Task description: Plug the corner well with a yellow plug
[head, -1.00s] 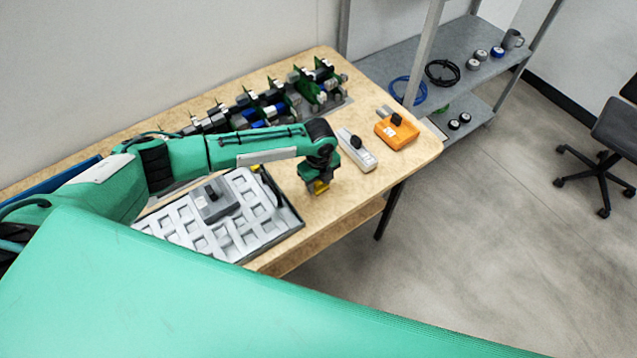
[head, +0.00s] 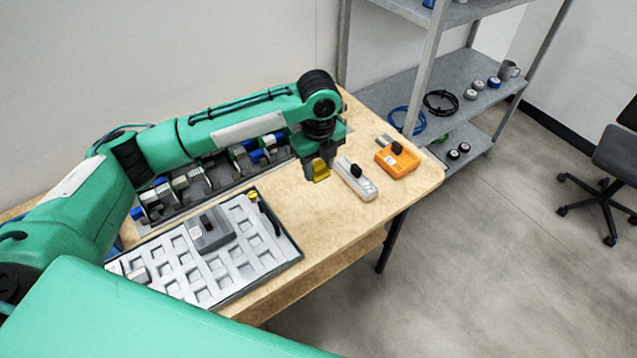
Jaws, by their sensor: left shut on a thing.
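My left gripper (head: 319,172) is shut on a yellow plug (head: 321,173) and holds it above the bare wood of the table, just left of the white module. The grey tray (head: 288,262) lies at the table's front with rows of square wells. Another small yellow piece (head: 253,195) shows at the tray's back right corner, beside a dark slim part. A grey block with a black knob (head: 209,230) sits on the tray. The near left of the tray is partly hidden by my arm. My right gripper is not in view.
A white module (head: 356,180) and an orange module (head: 397,160) with black knobs stand at the table's right. A rack of parts (head: 190,187) lies behind the tray, partly behind my left arm. A metal shelf (head: 400,85) stands beyond the table.

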